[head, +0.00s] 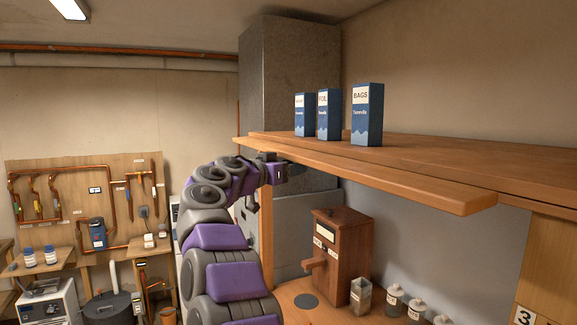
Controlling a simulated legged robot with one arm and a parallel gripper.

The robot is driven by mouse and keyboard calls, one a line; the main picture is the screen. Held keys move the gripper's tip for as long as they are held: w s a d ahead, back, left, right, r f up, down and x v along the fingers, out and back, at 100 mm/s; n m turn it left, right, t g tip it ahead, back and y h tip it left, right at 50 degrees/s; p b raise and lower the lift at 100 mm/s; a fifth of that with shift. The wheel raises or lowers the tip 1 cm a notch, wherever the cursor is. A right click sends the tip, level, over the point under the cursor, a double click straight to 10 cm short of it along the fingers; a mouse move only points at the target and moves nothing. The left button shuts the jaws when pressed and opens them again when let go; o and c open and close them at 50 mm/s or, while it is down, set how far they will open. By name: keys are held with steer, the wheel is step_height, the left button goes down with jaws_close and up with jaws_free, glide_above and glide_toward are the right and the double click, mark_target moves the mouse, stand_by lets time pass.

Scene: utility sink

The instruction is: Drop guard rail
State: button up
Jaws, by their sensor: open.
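A long wooden bar, which looks like the guard rail (400,182), runs along the front edge of the wooden shelf (480,170). Its top sits at or slightly below the shelf surface, and its right end stops short of the shelf's right side. My gripper (284,167) is at the rail's left part, close to its front and underside. The jaws are open, but small and partly hidden, so I cannot tell whether they touch the rail. My purple and grey arm rises from below to reach it.
Three blue boxes (366,115) stand upright on the shelf. A tall grey cabinet (290,80) stands behind. A pipe board (85,200) is far left.

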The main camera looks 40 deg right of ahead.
steer(key=shift+c, duration=0.4)
steer(key=shift+r, duration=0.1)
jaws_close()
